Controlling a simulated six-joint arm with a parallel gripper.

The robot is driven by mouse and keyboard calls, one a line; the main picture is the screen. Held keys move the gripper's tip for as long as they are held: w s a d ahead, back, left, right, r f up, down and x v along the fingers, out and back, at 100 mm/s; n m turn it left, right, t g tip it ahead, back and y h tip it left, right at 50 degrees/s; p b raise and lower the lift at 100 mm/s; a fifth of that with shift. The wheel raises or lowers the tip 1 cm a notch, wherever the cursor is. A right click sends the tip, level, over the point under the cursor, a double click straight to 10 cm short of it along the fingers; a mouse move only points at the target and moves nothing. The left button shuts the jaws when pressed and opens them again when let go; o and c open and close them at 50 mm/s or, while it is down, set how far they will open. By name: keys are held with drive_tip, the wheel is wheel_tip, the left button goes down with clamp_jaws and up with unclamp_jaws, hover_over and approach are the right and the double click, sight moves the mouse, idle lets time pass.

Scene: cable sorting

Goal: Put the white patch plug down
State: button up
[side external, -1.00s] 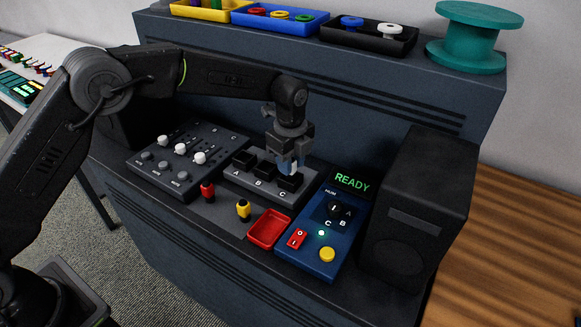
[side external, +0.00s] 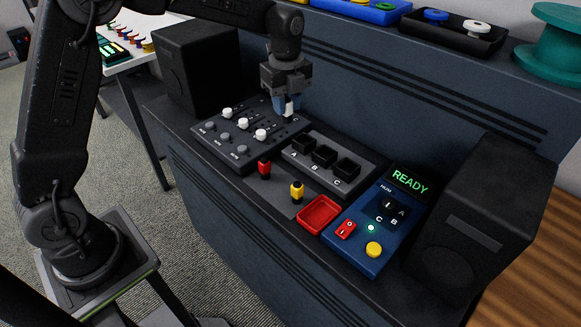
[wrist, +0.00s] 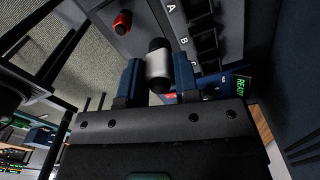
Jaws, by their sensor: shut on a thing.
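My gripper (side external: 287,102) is shut on the white patch plug (side external: 289,109), holding it raised near the back right of the fader panel (side external: 235,165), left of socket A. In the wrist view the plug (wrist: 158,66), white with black ends, is between the two blue fingers of my gripper (wrist: 160,80). The grey socket block (side external: 330,165) has dark sockets labelled A, B and C. A red plug (side external: 264,169) and a yellow plug (side external: 297,192) stand in front of it. The red tray (side external: 319,213) looks empty.
The blue panel (side external: 372,232) with a READY display (side external: 409,181) is right of the red tray. Dark boxes (side external: 470,228) and (side external: 197,68) flank the console. A raised ledge behind carries parts trays and a teal spool (side external: 552,45).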

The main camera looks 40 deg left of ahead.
drive_tip(key=s+a+f, duration=0.3)
drive_tip(key=s+a, duration=0.3)
drive_tip(key=s, duration=0.5)
hover_over(280, 188)
wheel_tip(280, 188, down, 7)
drive_tip(key=shift+r, duration=0.2)
drive_tip(key=shift+f, duration=2)
drive_tip(key=shift+f, duration=0.2)
drive_tip(key=o, duration=0.9)
drive_tip(key=shift+o, duration=0.2)
